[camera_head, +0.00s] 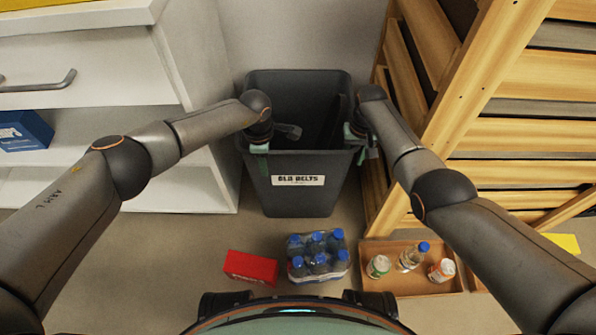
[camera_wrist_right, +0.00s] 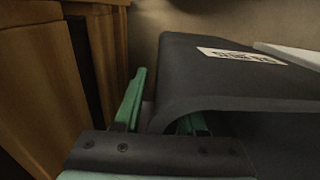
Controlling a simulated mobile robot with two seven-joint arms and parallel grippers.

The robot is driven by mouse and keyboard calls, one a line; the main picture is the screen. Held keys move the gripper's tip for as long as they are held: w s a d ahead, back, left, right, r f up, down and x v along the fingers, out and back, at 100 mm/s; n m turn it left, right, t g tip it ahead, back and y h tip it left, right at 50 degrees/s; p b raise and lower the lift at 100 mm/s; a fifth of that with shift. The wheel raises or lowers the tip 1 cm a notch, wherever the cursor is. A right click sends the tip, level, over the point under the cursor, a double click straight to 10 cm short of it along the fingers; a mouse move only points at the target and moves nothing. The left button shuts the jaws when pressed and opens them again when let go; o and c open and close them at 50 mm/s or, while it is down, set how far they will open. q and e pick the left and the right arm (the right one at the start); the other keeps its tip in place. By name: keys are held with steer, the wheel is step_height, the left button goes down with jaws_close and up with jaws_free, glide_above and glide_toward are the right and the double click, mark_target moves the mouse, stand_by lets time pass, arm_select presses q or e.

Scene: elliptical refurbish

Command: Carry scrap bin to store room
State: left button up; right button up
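Dark contents, probably belts, show dimly inside. My left gripper (camera_head: 259,148) is at the left of its front rim; its fingers are partly hidden. My right gripper (camera_head: 358,150) is at the right of the rim. In the right wrist view its green fingers (camera_wrist_right: 160,112) are apart, one outside the bin (camera_wrist_right: 205,80) with a small gap, the other partly hidden by the bin's edge.
A white drawer unit (camera_head: 200,60) stands close on the left and a slatted wooden frame (camera_head: 480,90) close on the right.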

arm_select(q)
steer(key=shift+f, duration=0.15)
arm_select(e)
steer(key=shift+f, duration=0.15)
arm_select(q)
steer(key=shift+c, duration=0.2)
arm_select(e)
steer(key=shift+c, duration=0.2)
arm_select(q)
jaws_close()
arm_select(e)
jaws_close()
stand_by(0.6)
arm_select(q)
steer(key=shift+r, duration=0.2)
arm_select(e)
steer(key=shift+w+r, duration=0.15)
steer(key=shift+r, duration=0.1)
